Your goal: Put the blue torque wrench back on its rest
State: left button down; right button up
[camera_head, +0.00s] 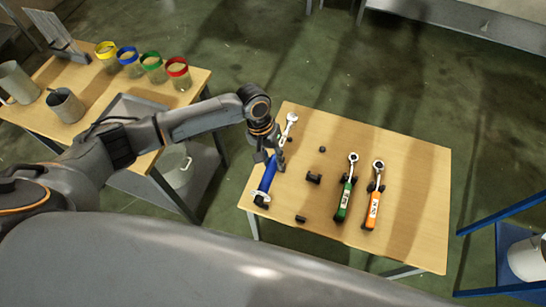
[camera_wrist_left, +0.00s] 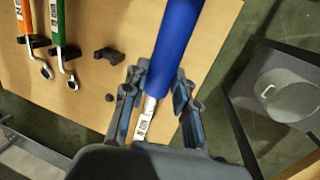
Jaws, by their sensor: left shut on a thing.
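The blue torque wrench (camera_head: 267,176) is in my left gripper (camera_head: 272,152), over the left edge of the wooden table. Its silver head (camera_head: 291,119) points to the back and its dark end to the front. In the left wrist view the fingers (camera_wrist_left: 155,85) are on both sides of the wrench, near where the blue handle (camera_wrist_left: 178,40) meets the silver shaft. An empty dark rest (camera_head: 313,178) stands right of the wrench, with small dark pieces (camera_head: 322,149) (camera_head: 300,218) behind and in front. Whether the wrench touches the table is unclear. My right gripper is not in view.
A green wrench (camera_head: 345,195) and an orange wrench (camera_head: 374,200) lie on dark supports at the right of the wooden table (camera_head: 420,215). Another table (camera_head: 95,95) at left holds several coloured-rim jars and grey containers. A blue frame (camera_head: 500,225) stands at the right.

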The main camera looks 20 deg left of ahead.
pick_arm(q)
jog(key=shift+w+r, duration=0.1)
jog(key=shift+w, duration=0.1)
jog(key=shift+f, duration=0.7)
jog(key=shift+f+b, duration=0.9)
jog(key=shift+f, duration=0.95)
jog(key=shift+f+b, duration=0.3)
jog(key=shift+f, duration=0.25)
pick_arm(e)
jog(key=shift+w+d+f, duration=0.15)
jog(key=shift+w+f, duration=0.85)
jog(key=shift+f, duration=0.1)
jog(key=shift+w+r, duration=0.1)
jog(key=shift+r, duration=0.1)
pick_arm(q)
jog(key=shift+p, duration=0.45)
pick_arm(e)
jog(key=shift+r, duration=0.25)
pick_arm(q)
jog(key=shift+p, duration=0.3)
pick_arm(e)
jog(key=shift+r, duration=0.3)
pick_arm(q)
jog(key=shift+s+f+b, duration=0.1)
jog(key=shift+f+b, duration=0.85)
jog(key=shift+f, duration=0.6)
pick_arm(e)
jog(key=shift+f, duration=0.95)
